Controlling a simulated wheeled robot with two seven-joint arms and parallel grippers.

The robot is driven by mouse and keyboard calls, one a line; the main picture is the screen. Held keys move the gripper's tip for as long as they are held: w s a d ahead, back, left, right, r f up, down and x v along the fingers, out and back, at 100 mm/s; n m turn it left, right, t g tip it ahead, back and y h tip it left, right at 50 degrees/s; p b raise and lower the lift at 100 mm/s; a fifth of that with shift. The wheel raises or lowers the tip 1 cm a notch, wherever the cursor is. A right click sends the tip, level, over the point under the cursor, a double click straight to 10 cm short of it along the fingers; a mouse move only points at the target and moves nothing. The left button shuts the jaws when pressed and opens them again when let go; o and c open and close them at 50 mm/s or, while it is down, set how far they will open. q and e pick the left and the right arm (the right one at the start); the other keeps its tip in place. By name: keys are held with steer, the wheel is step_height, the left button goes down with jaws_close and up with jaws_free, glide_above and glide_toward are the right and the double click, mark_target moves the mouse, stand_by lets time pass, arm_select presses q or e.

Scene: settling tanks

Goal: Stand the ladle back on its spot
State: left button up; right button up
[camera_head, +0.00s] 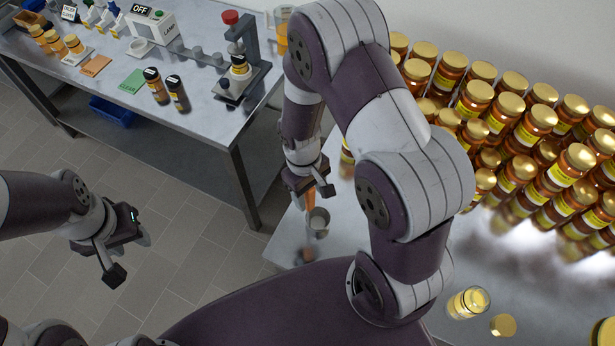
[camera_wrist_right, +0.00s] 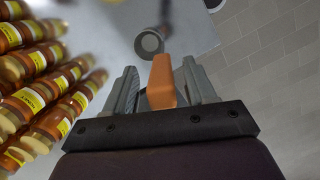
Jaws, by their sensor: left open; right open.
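The ladle has an orange handle (camera_wrist_right: 162,84) and a grey metal cup (camera_wrist_right: 149,42). In the head view its cup (camera_head: 319,222) is over the right-hand steel table, near that table's left end. My right gripper (camera_head: 312,195) is at the handle, with its fingers open on either side of it. In the right wrist view the handle is between the fingers, with gaps showing. I cannot tell whether the cup touches the table. My left gripper (camera_head: 129,254) is open and empty over the floor. No marked spot for the ladle is clearly visible.
Rows of gold-lidded jars (camera_head: 535,125) fill the back of the right-hand table. An open jar (camera_head: 467,303) and a loose lid (camera_head: 503,325) are at its front. A second bench (camera_head: 200,110) with bottles, cards and a red-topped press (camera_head: 240,60) stands at upper left, across a floor gap.

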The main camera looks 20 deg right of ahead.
step_height(320, 180, up, 10)
steer(key=w+b, duration=0.1)
steer(key=b, duration=0.1)
steer(key=s+m+t, duration=0.1)
steer(key=s+r+m+t, duration=0.1)
steer(key=s, duration=0.1)
steer(key=s+d+r+m+t, duration=0.1)
steer(key=shift+s+y, duration=0.15)
steer(key=shift+y, duration=0.15)
